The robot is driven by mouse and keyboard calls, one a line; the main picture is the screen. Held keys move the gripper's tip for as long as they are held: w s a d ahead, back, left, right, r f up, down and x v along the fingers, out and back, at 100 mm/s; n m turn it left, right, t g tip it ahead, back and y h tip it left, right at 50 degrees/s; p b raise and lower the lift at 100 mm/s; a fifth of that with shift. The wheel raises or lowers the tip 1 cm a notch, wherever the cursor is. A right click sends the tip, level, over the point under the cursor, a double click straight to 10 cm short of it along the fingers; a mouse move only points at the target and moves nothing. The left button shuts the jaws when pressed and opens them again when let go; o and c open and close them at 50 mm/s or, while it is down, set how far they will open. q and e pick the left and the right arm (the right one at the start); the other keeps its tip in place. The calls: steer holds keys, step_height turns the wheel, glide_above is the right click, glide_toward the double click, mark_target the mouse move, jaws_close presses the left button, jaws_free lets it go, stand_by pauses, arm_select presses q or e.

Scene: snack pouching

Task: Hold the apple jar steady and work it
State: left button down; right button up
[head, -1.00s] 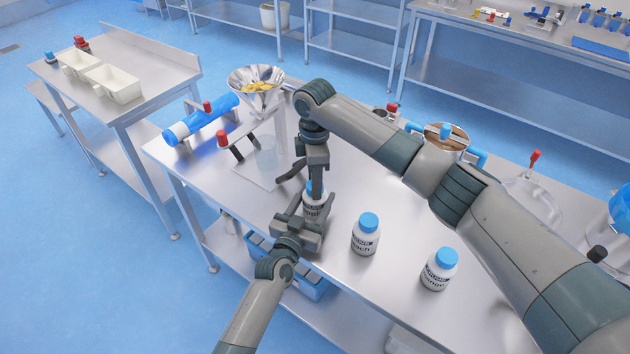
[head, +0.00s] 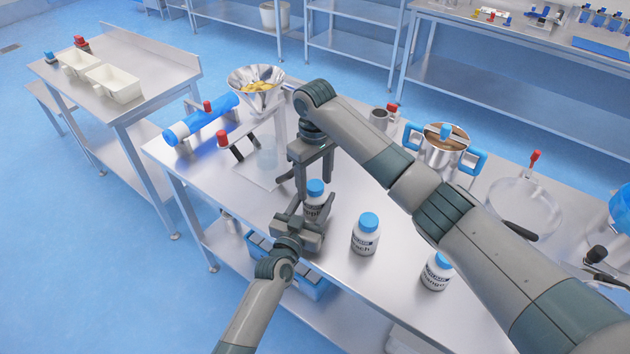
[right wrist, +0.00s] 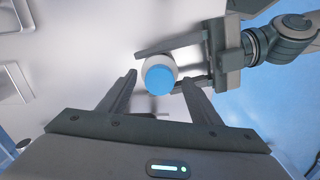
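The apple jar (head: 314,206), white with a blue cap (head: 315,187), stands upright near the table's front edge, its label partly hidden. My left gripper (head: 312,213) is shut around the jar's body, one finger on each side. The right wrist view shows the blue cap (right wrist: 160,80) on the jar between the left gripper's fingers (right wrist: 172,66). My right gripper (head: 314,188) points down just above the cap, its fingers apart. In the right wrist view, the right gripper (right wrist: 160,80) holds nothing, and the cap lies between and beyond its fingertips.
A peach jar (head: 365,238) and a mango jar (head: 435,275) stand to the right, both blue-capped. A blue crate (head: 305,285) sits below the tabletop.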

step_height(320, 180, up, 12)
stand_by(0.9)
arm_select(q)
steer(key=c, duration=0.7)
jaws_free()
steer(key=shift+o, duration=0.2)
steer(key=shift+s, duration=0.1)
arm_select(e)
steer(key=shift+f, duration=0.1)
step_height(320, 180, down, 4)
steer(key=b, duration=0.4)
arm_select(q)
steer(key=v, duration=1.7)
steer(key=shift+s+a+f, duration=0.1)
steer(key=shift+a, duration=0.05)
